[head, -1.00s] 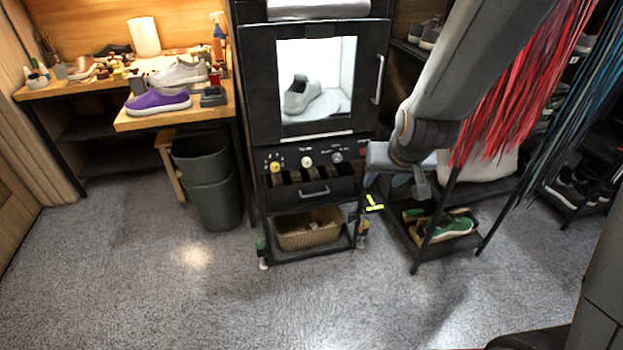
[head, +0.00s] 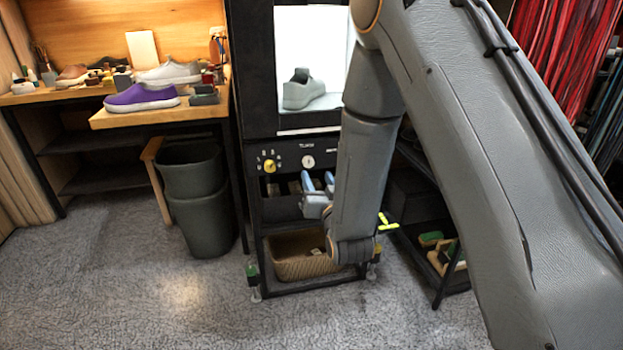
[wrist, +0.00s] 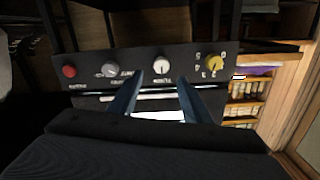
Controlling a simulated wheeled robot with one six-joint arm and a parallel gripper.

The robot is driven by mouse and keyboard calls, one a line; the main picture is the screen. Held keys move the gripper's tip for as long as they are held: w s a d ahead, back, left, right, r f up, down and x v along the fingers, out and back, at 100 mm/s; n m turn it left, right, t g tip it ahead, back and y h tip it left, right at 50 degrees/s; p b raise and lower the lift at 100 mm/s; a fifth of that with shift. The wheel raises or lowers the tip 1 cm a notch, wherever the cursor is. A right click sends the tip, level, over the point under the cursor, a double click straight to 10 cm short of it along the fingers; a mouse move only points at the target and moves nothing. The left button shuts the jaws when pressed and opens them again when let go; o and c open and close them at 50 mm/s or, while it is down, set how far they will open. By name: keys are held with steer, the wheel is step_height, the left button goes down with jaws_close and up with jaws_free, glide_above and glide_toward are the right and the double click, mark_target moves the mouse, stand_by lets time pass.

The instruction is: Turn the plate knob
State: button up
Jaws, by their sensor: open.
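The control panel of the dark cabinet carries a yellow knob (head: 269,166) and a white knob (head: 308,161). The wrist view shows the row reversed: the yellow knob (wrist: 214,63), the white knob (wrist: 161,66), a silver knob (wrist: 110,71) and a red button (wrist: 69,72). My arm hides the silver knob and red button in the head view. The labels are too small to tell which is the plate knob. My gripper (head: 319,181) is open and empty, just below the white knob; in the wrist view its fingers (wrist: 160,82) point toward that knob, apart from it.
A lit chamber with a grey shoe (head: 302,90) is above the panel. A wicker basket (head: 295,256) sits on the shelf below. A dark bin (head: 196,200) and a bench with a purple shoe (head: 141,98) stand left. Floor in front is clear.

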mark_target(310, 164)
steer(key=b+x, duration=0.1)
steer(key=x, duration=0.7)
steer(key=shift+a, duration=0.1)
steer(key=c, duration=1)
